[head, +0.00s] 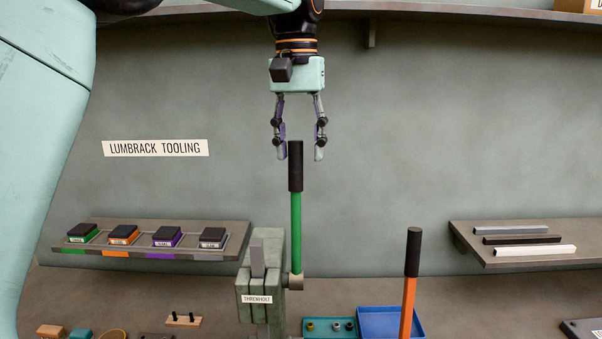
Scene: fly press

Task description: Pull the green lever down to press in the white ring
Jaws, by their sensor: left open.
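The green lever (296,230) stands upright with a black grip (295,166) at its top. It joins the right side of a grey-green press (262,280) labelled THRENHOLT. My left gripper (300,155) is open and points down, with its two fingers at the height of the grip's upper end, one on each side in the picture. I cannot tell whether they touch the grip. The white ring cannot be made out; the lower part of the press is cut off by the frame's bottom edge. My right gripper is not in view.
An orange lever (409,290) with a black grip stands to the right. A teal tray (330,328) with small rings and a blue tray (380,322) lie on the bench. Wall shelves hold colored blocks (123,234) at left and bars (522,240) at right.

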